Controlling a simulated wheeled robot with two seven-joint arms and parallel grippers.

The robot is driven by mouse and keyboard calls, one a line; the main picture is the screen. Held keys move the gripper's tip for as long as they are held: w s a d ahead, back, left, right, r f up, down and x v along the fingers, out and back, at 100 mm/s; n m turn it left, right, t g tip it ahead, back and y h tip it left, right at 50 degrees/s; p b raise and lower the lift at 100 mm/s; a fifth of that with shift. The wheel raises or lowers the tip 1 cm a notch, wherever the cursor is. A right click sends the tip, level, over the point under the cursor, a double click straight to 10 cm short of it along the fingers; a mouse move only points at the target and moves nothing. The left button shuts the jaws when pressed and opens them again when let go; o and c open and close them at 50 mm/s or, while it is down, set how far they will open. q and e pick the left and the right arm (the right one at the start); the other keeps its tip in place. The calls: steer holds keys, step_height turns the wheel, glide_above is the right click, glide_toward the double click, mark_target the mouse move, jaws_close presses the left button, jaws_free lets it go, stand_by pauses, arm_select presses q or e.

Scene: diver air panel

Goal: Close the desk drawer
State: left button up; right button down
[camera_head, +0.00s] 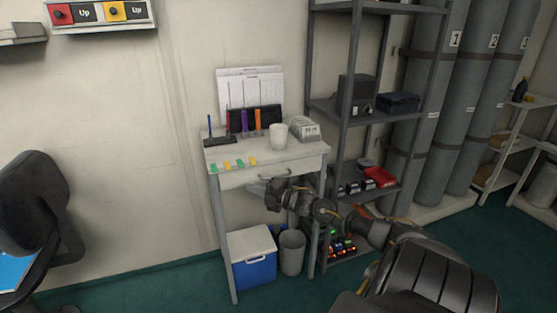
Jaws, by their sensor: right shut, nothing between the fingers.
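The small white desk (226,153) stands against the wall in the middle of the view. Its drawer front (296,168) is just under the desk top, with a small dark handle near its middle. How far the drawer stands out from the desk is hard to tell from this angle. My right gripper (254,190) is shut and empty just below the drawer front, pointing left; my arm comes in from the lower right. Whether the fingers touch the drawer is unclear. My arm hides part of the space below the drawer. My left gripper is not in view.
A white mug (278,137), pens and a label device (303,128) stand on the desk. A blue cooler (252,257) and grey bin (291,252) stand below. A dark shelf rack (343,148) is close on the right. A chair (32,205) is at left; floor between is clear.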

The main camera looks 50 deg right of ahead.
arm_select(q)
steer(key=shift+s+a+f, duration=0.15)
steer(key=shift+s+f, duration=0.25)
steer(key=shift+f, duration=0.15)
arm_select(e)
steer(key=v, duration=0.7)
steer(key=shift+s+f, duration=0.2)
steer(key=shift+s, duration=0.2)
steer(key=shift+a, duration=0.1)
